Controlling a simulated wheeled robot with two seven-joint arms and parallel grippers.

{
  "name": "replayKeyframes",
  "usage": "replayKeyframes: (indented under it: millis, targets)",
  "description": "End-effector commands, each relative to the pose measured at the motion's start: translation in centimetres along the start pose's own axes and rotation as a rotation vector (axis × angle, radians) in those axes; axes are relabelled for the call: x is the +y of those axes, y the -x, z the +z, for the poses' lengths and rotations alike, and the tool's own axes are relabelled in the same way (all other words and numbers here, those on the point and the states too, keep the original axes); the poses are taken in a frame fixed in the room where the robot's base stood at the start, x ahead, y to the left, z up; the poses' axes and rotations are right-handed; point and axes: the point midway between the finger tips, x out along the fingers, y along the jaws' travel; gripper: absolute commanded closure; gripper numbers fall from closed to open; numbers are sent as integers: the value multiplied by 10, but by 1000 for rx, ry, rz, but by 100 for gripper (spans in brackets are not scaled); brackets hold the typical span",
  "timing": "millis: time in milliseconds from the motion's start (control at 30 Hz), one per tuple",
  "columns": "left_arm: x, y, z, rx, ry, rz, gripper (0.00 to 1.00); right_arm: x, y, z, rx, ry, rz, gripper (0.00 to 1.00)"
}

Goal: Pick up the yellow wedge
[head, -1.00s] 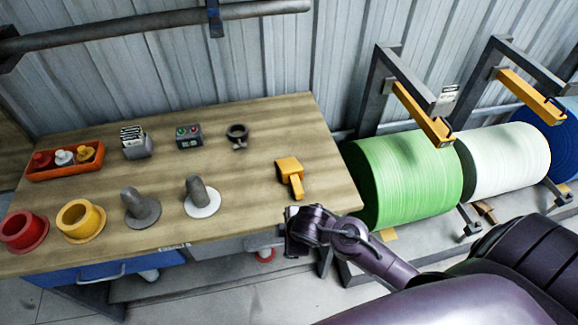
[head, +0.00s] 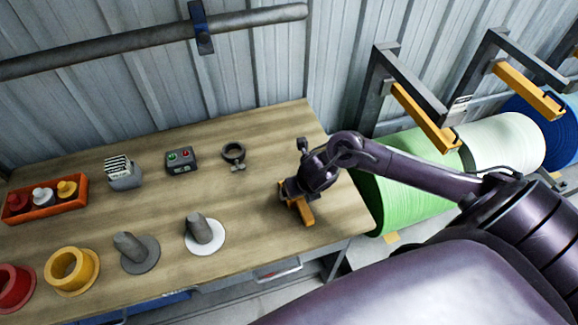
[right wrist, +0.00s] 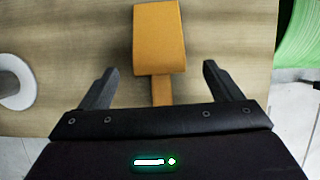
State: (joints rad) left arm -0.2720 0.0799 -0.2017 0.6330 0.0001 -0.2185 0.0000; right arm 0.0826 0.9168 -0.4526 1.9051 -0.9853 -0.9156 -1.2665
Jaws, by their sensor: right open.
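The yellow wedge (head: 303,211) lies on the right part of the wooden table (head: 262,258), partly hidden under my right gripper (head: 296,200) in the head view. In the right wrist view the yellow wedge (right wrist: 159,40) has a wide block and a narrower tail that runs back between the two dark fingers. My right gripper (right wrist: 160,88) is open, with a finger on each side of the tail and clear gaps between. It holds nothing. My left gripper is in no view.
A ring clamp (head: 233,153), a button box (head: 181,160) and a card holder (head: 122,172) stand along the back. An orange tray (head: 42,207) is at left. Flanged pegs (head: 203,230) stand in front. A green roll (head: 392,205) is right of the table.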

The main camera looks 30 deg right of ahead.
Motion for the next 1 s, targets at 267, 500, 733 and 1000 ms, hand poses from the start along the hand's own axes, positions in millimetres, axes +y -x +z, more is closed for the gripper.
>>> replayKeyframes:
  millis: [267,500,733,1000]
  targets:
    - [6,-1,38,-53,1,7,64,1,-28,-3,4,-2,1,15]
    - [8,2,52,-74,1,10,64,4,-62,-5,2,-4,1,15]
    - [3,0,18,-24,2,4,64,3,-71,-4,0,-1,1,15]
    - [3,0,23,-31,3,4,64,3,-70,-4,0,-1,0,37]
